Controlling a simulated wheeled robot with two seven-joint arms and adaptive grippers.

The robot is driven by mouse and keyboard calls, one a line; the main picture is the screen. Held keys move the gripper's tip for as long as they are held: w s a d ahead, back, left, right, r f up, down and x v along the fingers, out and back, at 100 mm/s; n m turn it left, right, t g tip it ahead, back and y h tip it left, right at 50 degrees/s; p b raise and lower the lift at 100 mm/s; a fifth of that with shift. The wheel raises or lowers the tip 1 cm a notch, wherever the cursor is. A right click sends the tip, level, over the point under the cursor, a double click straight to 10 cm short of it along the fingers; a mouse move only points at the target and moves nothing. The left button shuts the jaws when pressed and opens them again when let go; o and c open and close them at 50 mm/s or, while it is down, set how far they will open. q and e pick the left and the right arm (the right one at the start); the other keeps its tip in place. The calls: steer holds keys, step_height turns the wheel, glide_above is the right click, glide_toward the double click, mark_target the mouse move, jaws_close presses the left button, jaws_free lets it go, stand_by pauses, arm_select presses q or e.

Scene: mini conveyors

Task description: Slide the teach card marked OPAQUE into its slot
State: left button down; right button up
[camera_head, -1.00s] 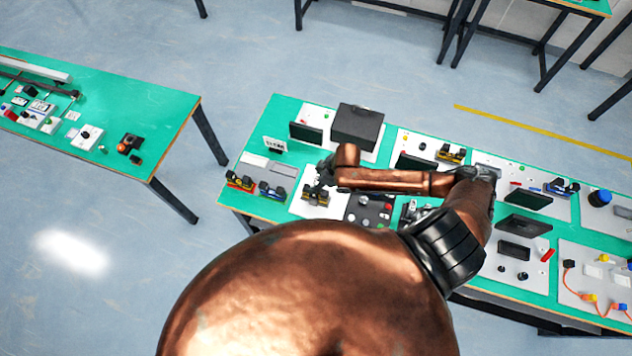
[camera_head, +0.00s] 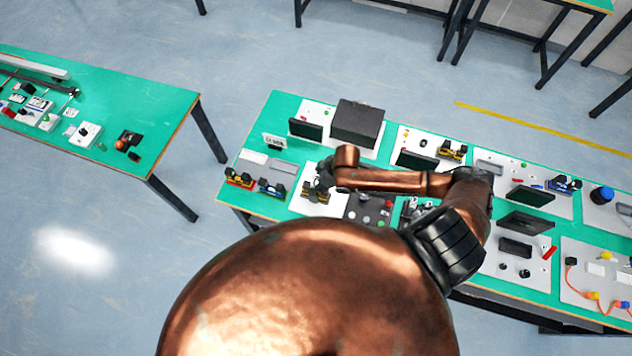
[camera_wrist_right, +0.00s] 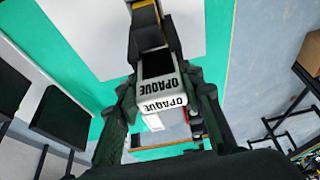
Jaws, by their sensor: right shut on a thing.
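The OPAQUE teach card (camera_wrist_right: 163,104) is white with black lettering and a dark panel; the word shows twice. My right gripper (camera_wrist_right: 163,92) is shut on it, one dark finger on each side. In the head view my right gripper (camera_head: 322,180) points down over a white board, close to a black and yellow unit (camera_head: 315,193). In the wrist view a black block with a yellow strip (camera_wrist_right: 145,25) stands right at the card's far end. I cannot tell whether the card touches it or is in a slot. My left gripper is not in view.
Bare green table (camera_head: 240,207) shows at the left front edge.

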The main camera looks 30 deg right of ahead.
steer(key=shift+f, duration=0.5)
steer(key=o, duration=1.2)
steer(key=v, duration=1.2)
steer(key=shift+a+f, duration=0.1)
